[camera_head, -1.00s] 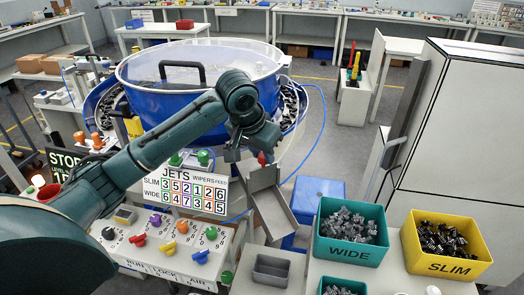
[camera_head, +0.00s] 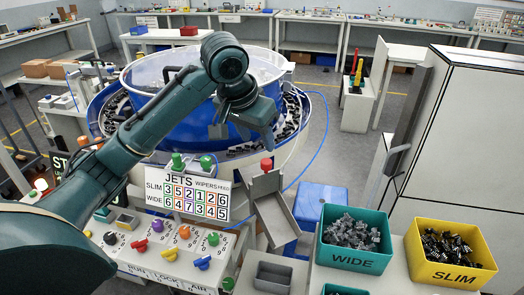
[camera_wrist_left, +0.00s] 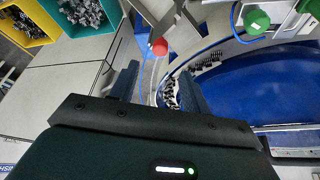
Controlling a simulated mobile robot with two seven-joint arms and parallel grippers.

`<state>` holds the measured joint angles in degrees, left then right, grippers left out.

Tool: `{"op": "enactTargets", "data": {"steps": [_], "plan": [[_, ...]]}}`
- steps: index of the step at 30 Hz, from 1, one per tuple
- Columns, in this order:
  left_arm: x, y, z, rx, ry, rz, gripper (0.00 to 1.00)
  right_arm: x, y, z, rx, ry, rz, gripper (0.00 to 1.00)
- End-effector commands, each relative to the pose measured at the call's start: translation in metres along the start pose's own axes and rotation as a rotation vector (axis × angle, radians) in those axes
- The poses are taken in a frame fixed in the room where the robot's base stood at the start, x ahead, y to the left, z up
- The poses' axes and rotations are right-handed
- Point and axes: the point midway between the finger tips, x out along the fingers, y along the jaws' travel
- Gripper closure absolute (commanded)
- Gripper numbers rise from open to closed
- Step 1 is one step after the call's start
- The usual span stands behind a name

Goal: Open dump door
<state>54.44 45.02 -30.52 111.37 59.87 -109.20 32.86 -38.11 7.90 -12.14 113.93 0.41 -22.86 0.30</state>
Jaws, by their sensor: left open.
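A red knob (camera_head: 266,164) stands at the top end of a grey metal chute (camera_head: 273,212), beside the blue bowl (camera_head: 182,122). No part is labelled as the dump door, and I cannot tell whether a door at the chute is open or shut. My left gripper (camera_head: 243,136) is above and slightly left of the red knob, over the bowl's front rim, apart from the knob. In the left wrist view its two fingers (camera_wrist_left: 158,86) are spread and empty, with the red knob (camera_wrist_left: 159,46) beyond them. My right gripper is not in view.
A JETS panel (camera_head: 187,191) and a console with coloured knobs (camera_head: 160,250) lie front left. A small grey tray (camera_head: 272,272), a teal WIDE bin (camera_head: 325,254) and a yellow SLIM bin (camera_head: 428,268) hold the front right. A white cabinet (camera_head: 460,130) stands right.

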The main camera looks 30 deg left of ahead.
Motion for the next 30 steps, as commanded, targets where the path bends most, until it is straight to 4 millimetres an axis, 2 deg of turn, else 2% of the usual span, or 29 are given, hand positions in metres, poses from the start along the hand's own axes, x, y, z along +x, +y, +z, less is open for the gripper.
{"op": "enactTargets", "data": {"steps": [1, 4, 10, 26, 30], "plan": [[-0.011, 0.0, -0.001, 0.0, 0.004, 0.0, 0.53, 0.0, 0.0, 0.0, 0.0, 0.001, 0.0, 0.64], [-0.029, 0.0, -0.001, 0.001, 0.003, 0.0, 0.53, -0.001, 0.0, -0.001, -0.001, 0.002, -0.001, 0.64], [-0.046, 0.0, 0.0, 0.0, 0.0, 0.0, 0.53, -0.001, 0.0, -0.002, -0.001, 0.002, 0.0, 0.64], [-0.047, 0.0, 0.0, 0.0, -0.001, 0.0, 0.53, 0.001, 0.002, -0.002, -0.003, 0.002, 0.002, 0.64], [-0.037, 0.005, 0.004, 0.013, -0.006, 0.008, 0.53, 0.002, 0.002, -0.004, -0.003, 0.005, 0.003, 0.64]]}}
